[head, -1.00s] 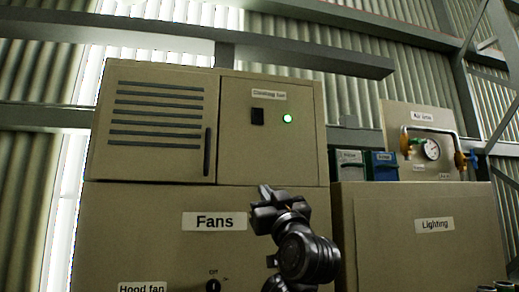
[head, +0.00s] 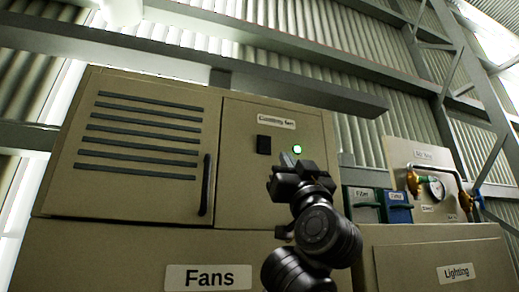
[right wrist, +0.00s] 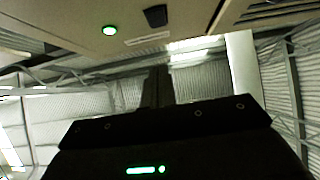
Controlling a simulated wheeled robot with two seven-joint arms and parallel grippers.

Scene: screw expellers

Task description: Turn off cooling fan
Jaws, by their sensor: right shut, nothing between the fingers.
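The cooling fan panel (head: 240,175) is the upper right face of the beige cabinet, with a "Cooling fan" label (head: 276,121). Below the label are a black rocker switch (head: 264,144) and a lit green lamp (head: 297,149). My right gripper (head: 284,170) is shut and empty, just below the switch and lamp in the picture; whether it touches the panel cannot be told. In the right wrist view the switch (right wrist: 156,16) and green lamp (right wrist: 110,30) show at the top, beyond the shut fingers (right wrist: 158,88). My left gripper is not in view.
A vented door (head: 140,140) with a dark handle (head: 205,185) is left of the panel. A "Fans" label (head: 209,278) is below. Blue and green boxes (head: 380,205), an air line gauge (head: 434,188) and a Lighting cabinet (head: 440,255) stand at right. A grey beam (head: 290,80) runs above.

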